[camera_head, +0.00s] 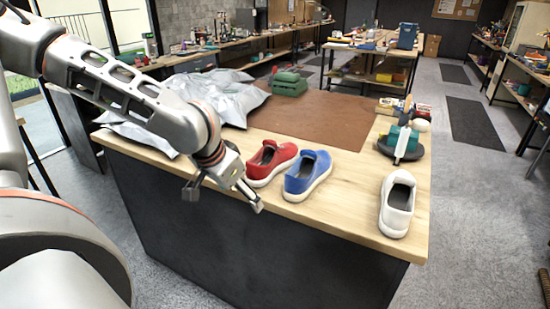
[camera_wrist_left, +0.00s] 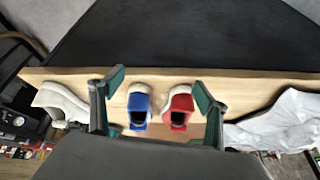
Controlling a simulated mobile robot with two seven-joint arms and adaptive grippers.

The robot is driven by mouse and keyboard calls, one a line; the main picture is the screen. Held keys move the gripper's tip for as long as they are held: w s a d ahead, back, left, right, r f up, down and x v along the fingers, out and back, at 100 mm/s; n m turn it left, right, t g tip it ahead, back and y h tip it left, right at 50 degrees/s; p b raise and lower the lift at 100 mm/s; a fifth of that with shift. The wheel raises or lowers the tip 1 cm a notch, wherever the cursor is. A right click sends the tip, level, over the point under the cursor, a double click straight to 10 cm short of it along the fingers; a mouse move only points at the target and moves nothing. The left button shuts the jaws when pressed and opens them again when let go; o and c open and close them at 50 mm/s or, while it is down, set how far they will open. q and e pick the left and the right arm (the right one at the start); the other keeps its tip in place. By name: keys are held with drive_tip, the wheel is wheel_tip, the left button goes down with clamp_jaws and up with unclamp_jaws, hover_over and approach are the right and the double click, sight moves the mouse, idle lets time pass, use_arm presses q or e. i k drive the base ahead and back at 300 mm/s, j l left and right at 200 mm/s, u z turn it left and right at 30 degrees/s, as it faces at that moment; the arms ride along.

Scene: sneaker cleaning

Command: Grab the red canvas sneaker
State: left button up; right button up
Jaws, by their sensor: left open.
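The red canvas sneaker (camera_head: 272,162) sits upright near the front edge of the wooden table, just left of the blue sneaker (camera_head: 308,176). My left gripper (camera_head: 224,202) is open and empty, its fingers in front of the table edge and left of the red sneaker in the head view. In the left wrist view, the red sneaker (camera_wrist_left: 178,107) and the blue sneaker (camera_wrist_left: 138,106) both show between the spread fingers of my left gripper (camera_wrist_left: 155,96), apart from them. My right gripper is in neither view.
A white sneaker (camera_head: 397,203) stands at the right of the wooden table (camera_head: 345,215). Silvery plastic bags (camera_head: 222,94) lie at the left behind my left arm. A brown mat (camera_head: 325,118) covers the middle. A teal-and-white tool (camera_head: 404,140) rests on a dark round base at the right.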

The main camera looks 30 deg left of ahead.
sight(272, 159)
drive_tip(key=i+j, duration=0.2)
drive_tip(key=i, duration=0.25)
drive_tip(key=i+j, duration=0.2)
drive_tip(key=i, duration=0.2)
